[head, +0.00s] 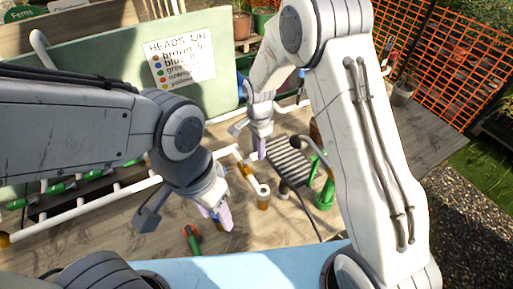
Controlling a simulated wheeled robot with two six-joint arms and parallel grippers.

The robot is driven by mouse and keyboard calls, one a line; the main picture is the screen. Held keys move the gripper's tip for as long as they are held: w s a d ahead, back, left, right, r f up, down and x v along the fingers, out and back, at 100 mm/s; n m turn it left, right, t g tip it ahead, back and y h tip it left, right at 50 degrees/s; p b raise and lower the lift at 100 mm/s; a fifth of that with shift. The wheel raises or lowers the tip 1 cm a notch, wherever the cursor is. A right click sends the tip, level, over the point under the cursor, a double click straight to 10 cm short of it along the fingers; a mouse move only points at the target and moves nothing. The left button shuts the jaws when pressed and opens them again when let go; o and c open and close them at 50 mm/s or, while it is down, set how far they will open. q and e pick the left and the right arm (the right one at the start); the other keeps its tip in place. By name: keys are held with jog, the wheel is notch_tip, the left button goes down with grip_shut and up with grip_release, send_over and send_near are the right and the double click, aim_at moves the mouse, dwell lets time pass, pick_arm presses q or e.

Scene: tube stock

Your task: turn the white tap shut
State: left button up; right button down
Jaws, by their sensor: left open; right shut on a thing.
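My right gripper (261,150) points down above the white pipework (237,153) in the middle of the bench. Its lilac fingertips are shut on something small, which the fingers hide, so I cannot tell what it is. A short white fitting with a round end (262,190) and a brown lower part stands just below it. I cannot make out for sure which part is the white tap. My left gripper (217,214) is open, lower and to the left, with its lilac fingertips above the bench near the front edge.
A red and green piece (190,237) lies near the front edge. A dark slatted block (288,160) and a green stand (324,192) are to the right. White tubes with green parts (95,175) lie at the left. A sign (180,62) hangs on the green board behind.

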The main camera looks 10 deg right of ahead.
jog(key=shift+s+d+r+m, duration=0.1)
jog(key=shift+d+m, duration=0.05)
jog(key=shift+m, duration=0.35)
jog(key=c, duration=0.8)
grip_release()
jog(key=shift+o, duration=0.2)
notch_tip(320, 180, up, 10)
jog(key=b, duration=0.2)
jog(key=shift+r, duration=0.2)
jog(key=s+a+r+n, duration=0.1)
jog(key=s+r+n, duration=0.1)
jog(key=s+n, duration=0.8)
jog(key=s+r+n+y, duration=0.1)
jog(key=s+r+n, duration=0.1)
jog(key=s+n, duration=0.9)
jog(key=s, duration=0.6)
jog(key=shift+s+a, duration=0.25)
jog(key=shift+a, duration=0.15)
